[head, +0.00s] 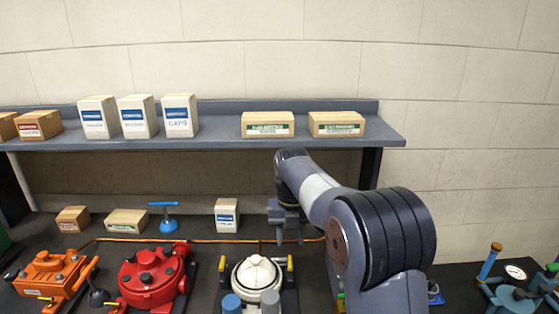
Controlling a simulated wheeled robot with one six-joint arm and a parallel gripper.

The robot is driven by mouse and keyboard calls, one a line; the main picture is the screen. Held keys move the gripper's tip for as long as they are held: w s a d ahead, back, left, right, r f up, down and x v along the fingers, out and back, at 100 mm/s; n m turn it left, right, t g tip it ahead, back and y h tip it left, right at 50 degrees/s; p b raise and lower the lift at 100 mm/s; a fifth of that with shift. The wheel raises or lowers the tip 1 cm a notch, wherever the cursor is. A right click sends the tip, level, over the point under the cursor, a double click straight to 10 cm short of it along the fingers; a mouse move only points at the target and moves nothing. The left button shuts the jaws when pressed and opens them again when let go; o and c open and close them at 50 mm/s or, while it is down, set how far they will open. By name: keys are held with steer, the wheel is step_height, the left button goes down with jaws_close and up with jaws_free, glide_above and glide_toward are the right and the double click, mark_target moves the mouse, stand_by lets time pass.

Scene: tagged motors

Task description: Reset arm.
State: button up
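My arm reaches up from the lower right in the head view and bends down over the bench. My gripper (287,230) points down in front of the shelf's underside, to the right of a small white box (227,214). Its fingers are small and partly merged with the wrist, so I cannot tell whether they are apart. I see nothing clearly held in it. A white-topped motor (257,272) stands below and left of the gripper. A red motor (153,277) and an orange motor (51,275) stand farther left.
A grey shelf (200,143) holds several boxes above the bench. Two small brown boxes (125,220) and a blue T-shaped tool (163,217) lie at the bench's back. A teal device with a gauge (515,271) stands at far right. The wall right of the shelf is clear.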

mark_target(290, 262)
step_height(290, 262, down, 8)
steer(key=shift+f+p, duration=0.25)
steer(key=shift+p, duration=0.3)
steer(key=shift+r, duration=0.1)
steer(key=shift+r, duration=0.1)
step_height(290, 262, up, 11)
steer(key=b, duration=0.1)
step_height(290, 262, down, 11)
steer(key=shift+r+p, duration=0.1)
steer(key=shift+p, duration=0.4)
steer(key=shift+f, duration=0.25)
steer(key=m, duration=0.3)
steer(key=shift+m, duration=0.3)
steer(key=m, duration=0.6)
